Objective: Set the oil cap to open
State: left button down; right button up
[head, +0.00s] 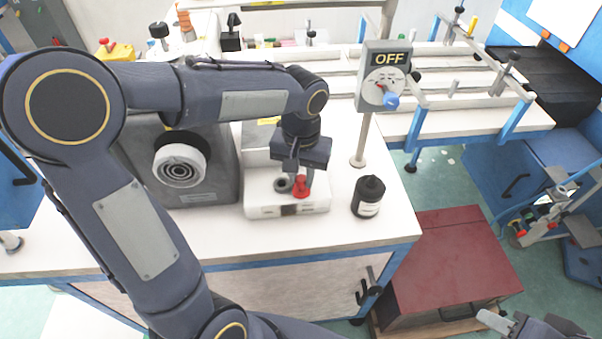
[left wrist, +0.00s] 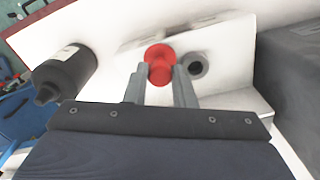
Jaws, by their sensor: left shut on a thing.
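The red oil cap (head: 301,187) is on the white base of the sewing machine (head: 262,205), next to a dark round port (head: 283,185). In the left wrist view the red cap (left wrist: 159,62) sits between my left gripper's fingers (left wrist: 160,75), beside the grey-ringed port (left wrist: 194,65). My left gripper (head: 302,176) points down from above and is shut on the cap. From these views I cannot tell whether the cap is seated or lifted. My right gripper (head: 508,325) shows only partly at the bottom right edge, far from the machine, and its fingers are unclear.
A black oil bottle (head: 368,197) stands to the right of the machine base; it also shows in the left wrist view (left wrist: 64,72). A switch box reading OFF (head: 387,75) stands on a post behind it. A dark red box (head: 450,265) is on the floor at right.

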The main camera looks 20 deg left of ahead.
aim_at(301, 178)
pick_arm(q)
jog(key=c, duration=1.2)
grip_release()
notch_tip(301, 178, up, 8)
jog(key=shift+f, duration=0.1)
jog(key=shift+s+a, duration=0.2)
jog(key=shift+s, duration=0.2)
jog(key=s+f+t+h, duration=0.2)
jog(key=s, duration=0.5)
jog(key=s+f+t+h, duration=0.1)
jog(key=s+f+t, duration=0.1)
jog(key=s, duration=0.6)
jog(key=shift+s+a+f+t+h, duration=0.25)
jog(key=shift+a+f+t+h, duration=0.15)
jog(key=shift+t, duration=0.4)
